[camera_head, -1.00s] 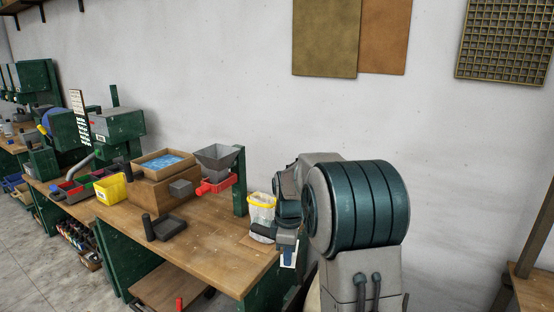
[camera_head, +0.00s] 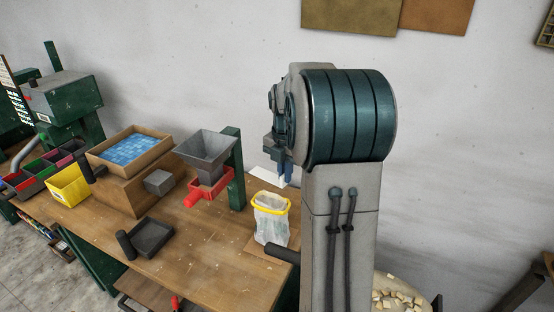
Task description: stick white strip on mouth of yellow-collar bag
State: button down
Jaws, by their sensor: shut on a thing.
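The yellow-collar bag (camera_head: 271,226) is a clear, whitish bag standing upright near the right end of the wooden bench. Its yellow collar (camera_head: 270,209) rings the open mouth at the top. My gripper (camera_head: 284,168) is above and slightly behind the bag in the picture, apart from it. It is shut on the white strip (camera_head: 262,173), a pale flat piece showing just below and left of the fingers. The fingertips are small and partly hidden by my own wrist.
A red tray under a grey hopper (camera_head: 206,152) with a green post (camera_head: 235,168) stands just left of the bag. A dark tray (camera_head: 152,236), a yellow bin (camera_head: 69,186) and a wooden box of blue tiles (camera_head: 130,150) lie further left.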

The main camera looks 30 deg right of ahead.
jog(key=shift+s+d, duration=0.15)
jog(key=shift+s, duration=0.1)
jog(key=shift+f+b, duration=2.5)
jog(key=shift+f, duration=1.6)
jog(key=shift+f, duration=0.15)
jog(key=c, duration=1.5)
grip_release()
